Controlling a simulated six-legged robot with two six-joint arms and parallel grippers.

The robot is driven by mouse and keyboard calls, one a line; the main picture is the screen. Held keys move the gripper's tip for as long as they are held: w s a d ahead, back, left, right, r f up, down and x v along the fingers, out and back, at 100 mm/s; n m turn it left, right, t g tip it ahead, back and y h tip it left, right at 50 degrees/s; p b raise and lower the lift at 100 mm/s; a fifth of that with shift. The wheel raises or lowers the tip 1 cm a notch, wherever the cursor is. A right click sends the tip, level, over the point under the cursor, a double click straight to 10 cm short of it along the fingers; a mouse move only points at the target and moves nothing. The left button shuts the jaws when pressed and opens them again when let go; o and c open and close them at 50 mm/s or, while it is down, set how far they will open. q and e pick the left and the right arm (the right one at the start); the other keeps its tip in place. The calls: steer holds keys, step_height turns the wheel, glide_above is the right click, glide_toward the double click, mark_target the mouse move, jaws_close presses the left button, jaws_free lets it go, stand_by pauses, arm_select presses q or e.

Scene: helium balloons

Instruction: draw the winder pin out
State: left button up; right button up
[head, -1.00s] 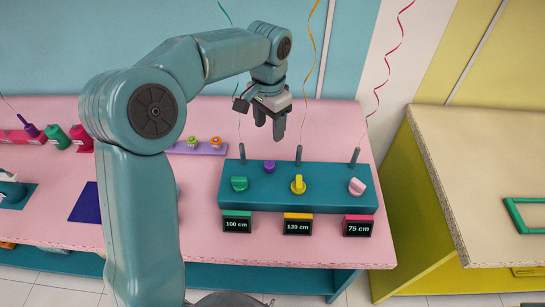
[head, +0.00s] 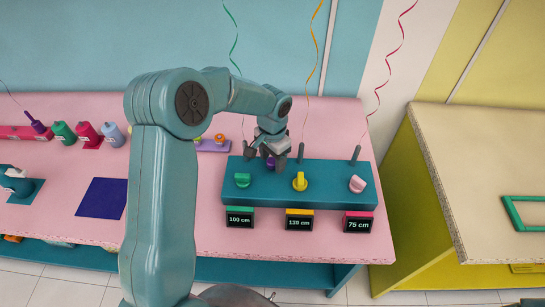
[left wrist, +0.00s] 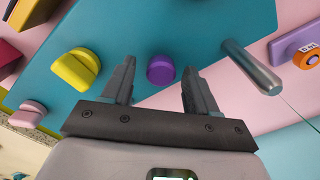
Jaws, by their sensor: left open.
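The winder pin, a small purple round-headed knob (head: 271,164), stands in the teal block (head: 330,200) near its back left part. In the left wrist view the purple pin head (left wrist: 160,70) shows between the two fingers, with a gap on both sides. My left gripper (head: 266,157) is open and pointed down over the pin. In the head view the gripper partly hides the pin. How far the fingertips are above the block is hard to tell. My right gripper is not in view.
On the block are green (head: 242,180), yellow (head: 300,182) and pink (head: 357,184) knobs, with height signs in front. Thin grey posts with ribbons stand behind them; one post (left wrist: 250,68) is right of the fingers in the wrist view. Bottles (head: 87,134) stand far left.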

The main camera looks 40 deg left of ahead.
mark_target(273, 159)
arm_select(q)
jaws_close()
steer(key=shift+r+p, duration=0.35)
steer(key=shift+r, duration=1)
steer(key=shift+w, duration=0.15)
jaws_free()
steer(key=shift+r, duration=0.5)
step_height(273, 159, up, 16)
steer(key=b, duration=0.2)
steer(key=shift+f, duration=0.25)
